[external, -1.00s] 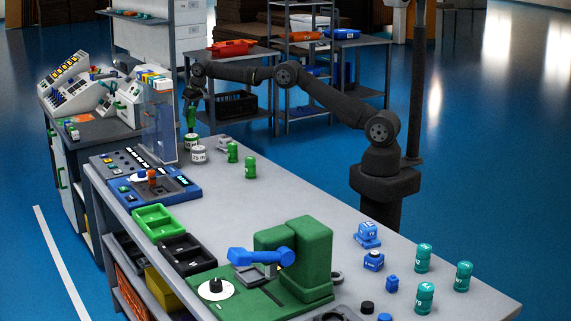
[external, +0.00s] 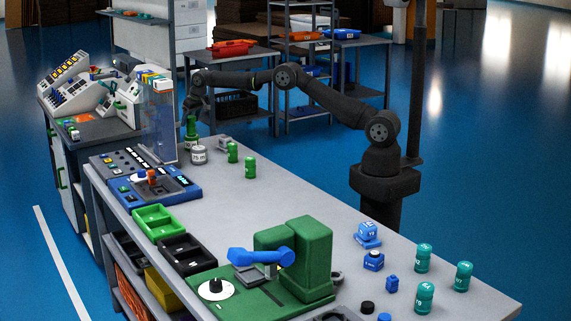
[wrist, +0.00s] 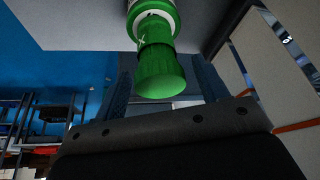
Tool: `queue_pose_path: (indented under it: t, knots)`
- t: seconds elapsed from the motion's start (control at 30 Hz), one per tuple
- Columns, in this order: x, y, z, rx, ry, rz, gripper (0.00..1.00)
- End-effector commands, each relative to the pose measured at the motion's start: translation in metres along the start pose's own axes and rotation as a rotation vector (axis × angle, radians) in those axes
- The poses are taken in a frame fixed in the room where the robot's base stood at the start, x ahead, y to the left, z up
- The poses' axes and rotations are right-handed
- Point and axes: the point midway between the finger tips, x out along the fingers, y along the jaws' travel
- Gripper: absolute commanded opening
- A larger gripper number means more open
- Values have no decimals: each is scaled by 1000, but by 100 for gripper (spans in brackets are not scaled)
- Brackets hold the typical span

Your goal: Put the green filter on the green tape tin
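The green filter (external: 190,127) is upright at the far end of the bench, held below my gripper (external: 191,113). It sits directly above the green tape tin (external: 190,143), a white-labelled tin with green on it, and looks to touch its top. In the wrist view the green filter (wrist: 158,68) lies between my two fingers, in line with the green tape tin (wrist: 153,12) behind it. My gripper appears shut on the filter; the exact finger contact is dark and partly hidden.
A grey-white tin (external: 198,155) stands close in front of the green tape tin. Two green cylinders (external: 232,153) (external: 250,167) stand to the right. A clear upright panel (external: 163,120) stands close on the left. The middle of the bench is clear.

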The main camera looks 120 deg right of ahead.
Motion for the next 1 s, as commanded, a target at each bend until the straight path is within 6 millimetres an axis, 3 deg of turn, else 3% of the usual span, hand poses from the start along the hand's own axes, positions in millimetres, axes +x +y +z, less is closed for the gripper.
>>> queue_pose_path:
  t: [0.17, 0.33, 0.73, 1.0]
  knots:
    - [-1, 0, -1, 0, 1, 0, 67]
    - [-15, 0, -2, 0, 2, 0, 67]
    - [-92, 0, -2, 1, 3, 0, 67]
    - [-121, 0, -2, 1, 1, 1, 67]
